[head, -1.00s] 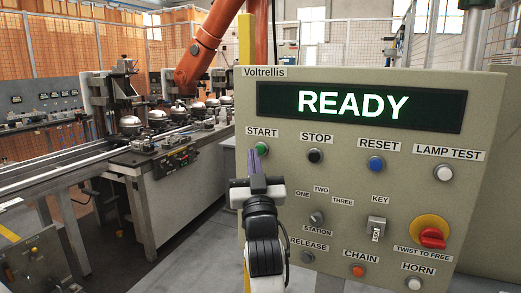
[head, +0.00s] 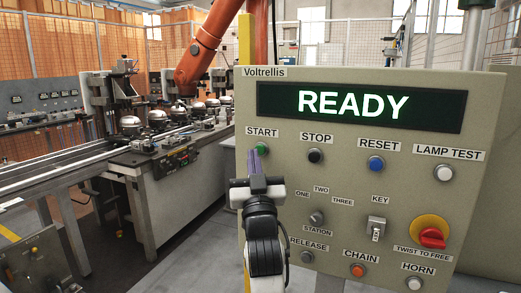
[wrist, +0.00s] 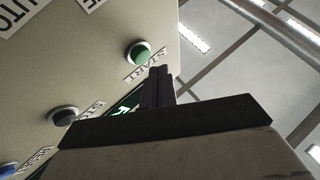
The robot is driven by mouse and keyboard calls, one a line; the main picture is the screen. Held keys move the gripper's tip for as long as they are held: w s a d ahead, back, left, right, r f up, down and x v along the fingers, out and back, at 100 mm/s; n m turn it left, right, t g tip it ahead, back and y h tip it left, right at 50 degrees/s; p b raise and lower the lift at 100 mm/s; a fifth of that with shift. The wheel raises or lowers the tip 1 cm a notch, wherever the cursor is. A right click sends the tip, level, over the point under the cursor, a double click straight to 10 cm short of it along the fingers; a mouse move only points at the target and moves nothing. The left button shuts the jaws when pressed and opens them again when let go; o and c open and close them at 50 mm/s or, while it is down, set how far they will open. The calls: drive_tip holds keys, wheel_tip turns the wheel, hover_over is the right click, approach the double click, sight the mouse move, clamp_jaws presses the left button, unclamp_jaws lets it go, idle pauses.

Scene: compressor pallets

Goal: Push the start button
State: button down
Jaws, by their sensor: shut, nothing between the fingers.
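The green start button (head: 261,148) sits at the upper left of the control panel (head: 345,180), under its START label. It also shows in the wrist view (wrist: 138,53), just past the fingertips. My gripper (head: 255,151) is shut and empty, its fingers pointing at the button and partly covering it in the head view. In the wrist view the closed fingers (wrist: 158,72) end beside and slightly below the button in the picture. I cannot tell whether they touch it. The display (head: 360,104) reads READY.
The black stop button (head: 315,156) is right of start, then the blue reset button (head: 376,163) and white lamp test button (head: 444,173). A station selector (head: 317,218), key switch (head: 377,229) and red emergency knob (head: 432,238) are lower. A conveyor line (head: 150,150) stands at left.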

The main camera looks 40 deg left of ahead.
drive_tip(key=shift+w, duration=0.15)
idle(0.5)
drive_tip(key=shift+w+a, duration=0.1)
drive_tip(key=shift+w, duration=0.2)
drive_tip(key=shift+w+a, duration=0.1)
drive_tip(key=shift+w, duration=0.4)
idle(0.6)
drive_tip(key=shift+s, duration=0.1)
drive_tip(key=shift+s+d, duration=0.2)
drive_tip(key=shift+s, duration=0.65)
drive_tip(key=shift+s+d, duration=0.25)
drive_tip(key=shift+s, duration=0.7)
drive_tip(key=shift+s+d, duration=0.2)
drive_tip(key=shift+s, duration=0.8)
drive_tip(key=shift+s+d, duration=0.25)
drive_tip(key=shift+s, duration=0.7)
